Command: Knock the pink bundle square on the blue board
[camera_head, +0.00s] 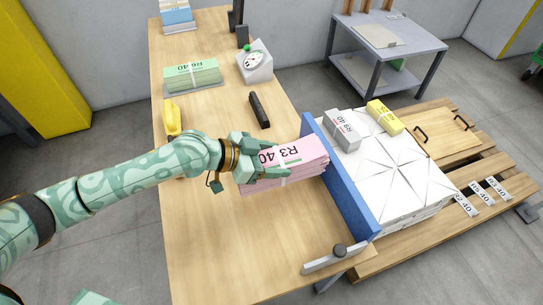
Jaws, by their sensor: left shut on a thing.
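The pink bundle (306,158), marked R3 40 with a pale strap, is at the right side of the wooden table (225,250). The blue board (340,185) stands upright along the table's right edge. My left gripper (274,160) is shut on the left part of the bundle and hides some of it. The bundle's right end is close to the board; I cannot tell whether they touch. My right gripper is not in view.
A green bundle (192,74), a scale-like white device (254,64) and a dark bar (259,110) lie farther back on the table. Beyond the board, a white stack (400,190) on a pallet carries a grey bundle (342,130) and a yellow bundle (384,117). The table's front is mostly clear.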

